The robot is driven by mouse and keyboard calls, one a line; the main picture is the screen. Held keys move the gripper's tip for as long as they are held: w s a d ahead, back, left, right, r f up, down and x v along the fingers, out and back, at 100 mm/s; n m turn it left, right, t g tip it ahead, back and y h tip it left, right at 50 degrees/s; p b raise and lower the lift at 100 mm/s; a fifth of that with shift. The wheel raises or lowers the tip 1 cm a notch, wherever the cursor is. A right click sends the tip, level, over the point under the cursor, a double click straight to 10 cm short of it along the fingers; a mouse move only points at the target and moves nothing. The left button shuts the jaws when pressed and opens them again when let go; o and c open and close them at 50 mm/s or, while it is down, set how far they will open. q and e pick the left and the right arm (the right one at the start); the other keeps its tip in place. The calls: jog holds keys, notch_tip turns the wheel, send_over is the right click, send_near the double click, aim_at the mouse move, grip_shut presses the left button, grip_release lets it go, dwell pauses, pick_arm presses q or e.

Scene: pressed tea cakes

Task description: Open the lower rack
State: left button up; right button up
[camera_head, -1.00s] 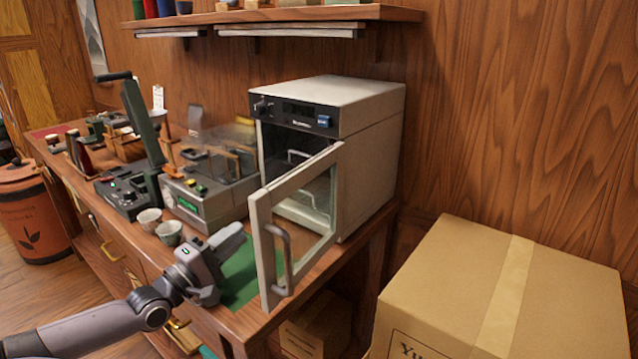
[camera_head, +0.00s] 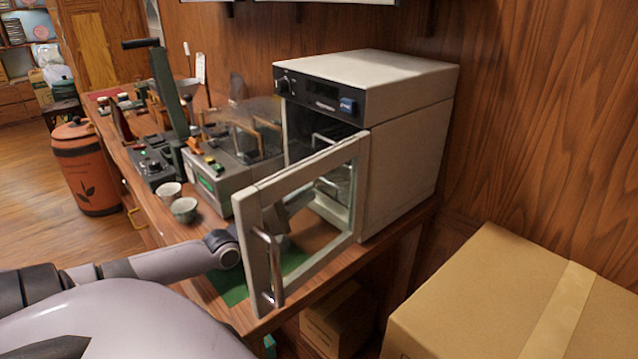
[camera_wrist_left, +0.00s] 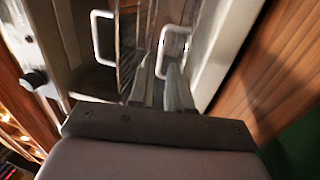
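The oven (camera_head: 405,150) stands on the counter with its glass door (camera_head: 355,190) swung open. Inside are two racks with metal loop handles. The upper rack handle (camera_wrist_left: 97,38) and the lower rack handle (camera_wrist_left: 162,50) show in the left wrist view. My left gripper (camera_head: 278,212) is seen through the door glass, in front of the oven opening. In the left wrist view my left gripper (camera_wrist_left: 163,75) has its fingers slightly apart at the lower handle, its bar seeming to lie between them; contact cannot be told. My right gripper is not in view.
The door handle (camera_head: 268,265) sticks out at the front, close to my left forearm. Two cups (camera_head: 183,209) and a grey machine (camera_head: 225,180) stand left of the oven. A green mat (camera_head: 232,292) lies below the door. A cardboard box (camera_head: 490,300) fills the lower right.

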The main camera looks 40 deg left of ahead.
pick_arm(q)
jog(key=shift+x, duration=2.3)
jog(key=shift+c, duration=0.3)
grip_shut()
